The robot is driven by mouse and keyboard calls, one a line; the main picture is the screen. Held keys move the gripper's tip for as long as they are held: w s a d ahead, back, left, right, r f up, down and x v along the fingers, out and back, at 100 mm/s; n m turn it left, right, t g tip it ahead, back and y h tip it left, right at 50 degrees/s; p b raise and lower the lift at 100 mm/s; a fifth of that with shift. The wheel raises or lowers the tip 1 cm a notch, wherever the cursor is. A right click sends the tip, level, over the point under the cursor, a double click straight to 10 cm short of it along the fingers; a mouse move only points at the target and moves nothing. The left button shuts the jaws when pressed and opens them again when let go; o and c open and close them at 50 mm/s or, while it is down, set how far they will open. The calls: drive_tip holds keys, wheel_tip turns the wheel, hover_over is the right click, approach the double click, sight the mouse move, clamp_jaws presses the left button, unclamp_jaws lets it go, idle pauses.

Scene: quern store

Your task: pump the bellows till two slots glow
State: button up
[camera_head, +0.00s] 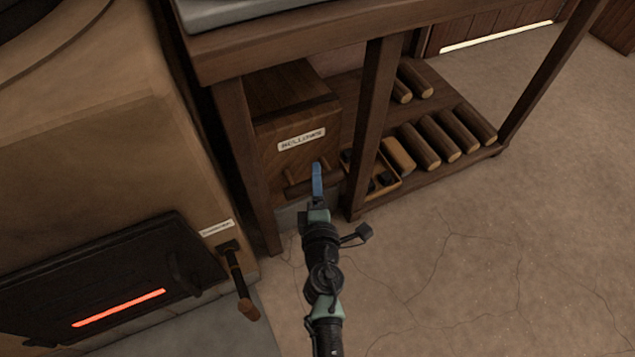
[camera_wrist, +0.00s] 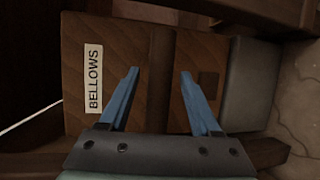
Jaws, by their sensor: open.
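The bellows (camera_head: 275,155) is a wooden box with a white label, under a table beside the furnace. It also fills much of the wrist view (camera_wrist: 105,35), label at left. A wooden bar (camera_head: 292,188) crosses its lower front in the head view; a darker band between my fingers in the wrist view (camera_wrist: 161,75) may be this bar. My gripper (camera_wrist: 159,72) is open, fingers apart in front of the box; in the head view its blue fingers (camera_head: 318,182) overlap the bar's right part. Contact cannot be told. One slot (camera_head: 118,308) glows orange-red in the dark furnace door (camera_head: 100,275).
A lever with a wooden grip (camera_head: 240,285) hangs on the furnace's right, under a small unreadable label. Table legs (camera_head: 372,130) stand close on either side of the bellows. Several logs (camera_head: 440,138) and a small tray (camera_head: 372,195) lie on the low shelf. The floor at right is clear.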

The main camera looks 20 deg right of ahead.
drive_tip(key=shift+w, duration=0.2)
clamp_jaws()
idle(0.3)
idle(1.1)
